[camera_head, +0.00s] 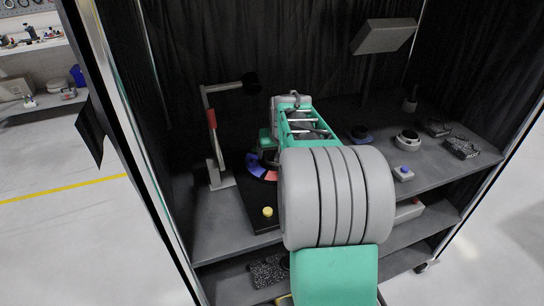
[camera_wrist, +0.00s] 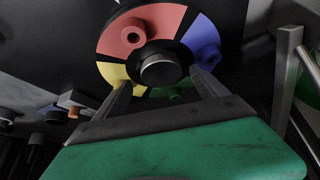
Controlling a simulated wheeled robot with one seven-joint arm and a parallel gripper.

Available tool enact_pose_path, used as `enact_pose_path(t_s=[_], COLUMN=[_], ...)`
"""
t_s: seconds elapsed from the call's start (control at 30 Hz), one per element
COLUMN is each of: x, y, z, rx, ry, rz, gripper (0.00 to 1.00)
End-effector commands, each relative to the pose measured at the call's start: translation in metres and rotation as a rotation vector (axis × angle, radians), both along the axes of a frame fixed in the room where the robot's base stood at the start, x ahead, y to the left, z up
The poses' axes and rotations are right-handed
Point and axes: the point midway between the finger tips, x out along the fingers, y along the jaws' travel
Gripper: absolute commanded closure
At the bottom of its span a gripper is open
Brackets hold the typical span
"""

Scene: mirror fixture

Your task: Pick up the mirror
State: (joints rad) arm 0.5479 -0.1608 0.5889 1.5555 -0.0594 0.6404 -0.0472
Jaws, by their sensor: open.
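A colour wheel (camera_wrist: 140,35) with red, blue, yellow and green sectors fills the top middle of the wrist view. At its centre stands a short dark cylinder with a round grey face (camera_wrist: 162,70). This may be the mirror, but I cannot tell for sure. My gripper (camera_wrist: 161,82) is open and empty, with one finger on each side of the cylinder in the picture. Whether the fingers touch it I cannot tell. In the head view, part of the wheel (camera_head: 262,168) shows left of my arm; its centre and my fingertips are hidden.
A grey stand with a red grip (camera_head: 212,120) rises left of the wheel. A grey panel on a post (camera_head: 383,37) stands at the back right. A round grey device (camera_head: 407,141) and small blocks lie on the right. A yellow button (camera_head: 267,211) is near the front edge.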

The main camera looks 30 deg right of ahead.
Motion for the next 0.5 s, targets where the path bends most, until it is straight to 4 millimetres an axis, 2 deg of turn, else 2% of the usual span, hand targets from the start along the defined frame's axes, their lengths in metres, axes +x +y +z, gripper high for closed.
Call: enact_pose_path(t_s=[0.1, 0.3, 0.5], x=[0.0071, 0.0073, 0.007], y=[-0.0017, -0.0028, -0.0031], z=[-0.0107, -0.0126, -0.0123], rx=[-0.001, -0.001, -0.001], ry=[-0.001, -0.002, -0.002], rz=[0.002, 0.001, 0.001], gripper=[0.15, 0.15, 0.3])
